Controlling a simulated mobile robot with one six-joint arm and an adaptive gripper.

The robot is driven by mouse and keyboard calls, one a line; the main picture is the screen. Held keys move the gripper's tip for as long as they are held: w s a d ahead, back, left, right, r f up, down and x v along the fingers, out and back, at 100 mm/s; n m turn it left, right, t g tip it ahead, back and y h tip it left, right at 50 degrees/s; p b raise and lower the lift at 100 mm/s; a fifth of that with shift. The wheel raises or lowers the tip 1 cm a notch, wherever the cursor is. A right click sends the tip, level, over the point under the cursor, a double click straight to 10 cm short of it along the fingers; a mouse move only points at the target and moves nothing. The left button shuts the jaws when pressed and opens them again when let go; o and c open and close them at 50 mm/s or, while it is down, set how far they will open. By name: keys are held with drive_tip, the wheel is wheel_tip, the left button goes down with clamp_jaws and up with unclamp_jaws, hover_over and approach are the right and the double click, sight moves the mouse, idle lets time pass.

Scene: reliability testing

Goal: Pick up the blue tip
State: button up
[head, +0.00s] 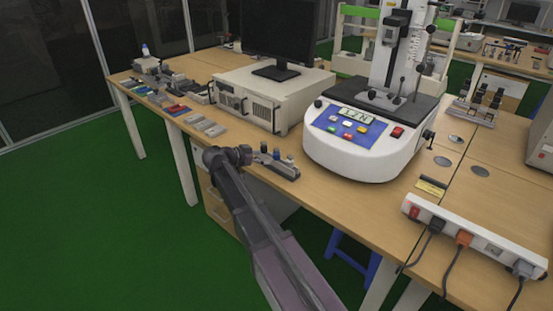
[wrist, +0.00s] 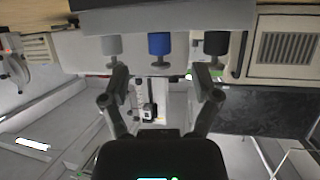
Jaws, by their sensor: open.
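The blue tip (head: 276,154) stands in a small grey holder (head: 270,167) at the table's front edge, between a grey tip and a dark tip. In the wrist view the blue tip (wrist: 158,44) is in the middle, with the grey tip (wrist: 111,45) to its left and the black tip (wrist: 216,43) to its right. My gripper (wrist: 161,76) is open and empty. Its fingers are spread on either side of the blue tip's line, apart from it. In the head view, the end of my arm is just left of the holder; the fingers are hard to make out.
A white testing machine (head: 362,150) stands right of the holder, and a beige computer case (head: 262,98) behind it. Several small parts lie on the table at left. A power strip (head: 474,238) with cables lies at right. Some bare table (head: 310,187) shows right of the holder.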

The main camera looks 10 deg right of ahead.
sight(274, 156)
drive_tip(key=shift+d, duration=0.15)
drive_tip(key=shift+b+x, duration=0.85)
drive_tip(key=shift+x, duration=1.8)
clamp_jaws()
